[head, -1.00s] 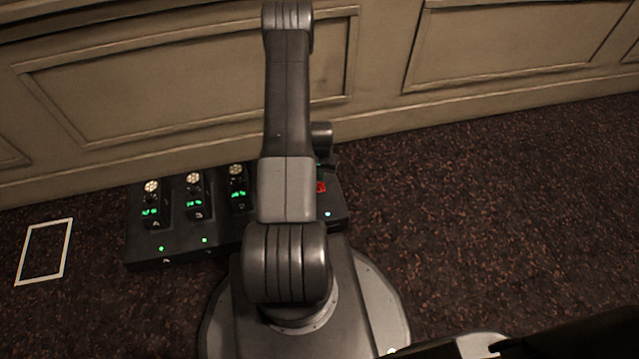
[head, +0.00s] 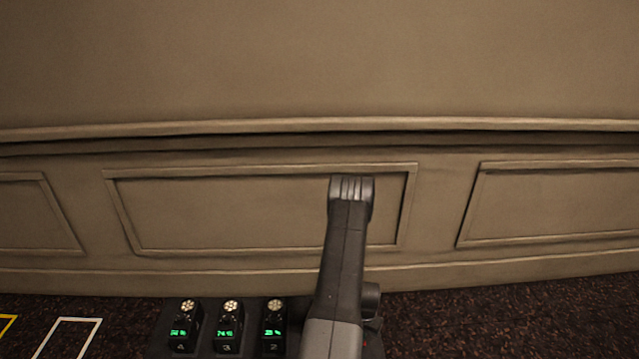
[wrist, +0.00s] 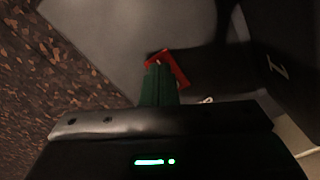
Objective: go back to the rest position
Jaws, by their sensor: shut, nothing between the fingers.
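My arm (head: 346,255) stands folded upright in the head view, its upper joint in front of the panelled wall. The head view does not show my gripper's fingers. In the wrist view my gripper (wrist: 159,78) shows as narrow green fingers, closed together, with nothing held between them. A red angled piece (wrist: 180,68) shows at their far end; I cannot tell whether it belongs to the fingers. A dark control unit (head: 206,342) with several knobs and green readouts lies behind and left of my arm. My arm hides its right part.
A panelled wall (head: 250,215) runs across the back. A white outlined rectangle (head: 73,340) and part of a yellow one (head: 6,327) lie on the dark speckled surface (head: 500,318) at left. That surface is clear at right. The wrist view is dim around the fingers.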

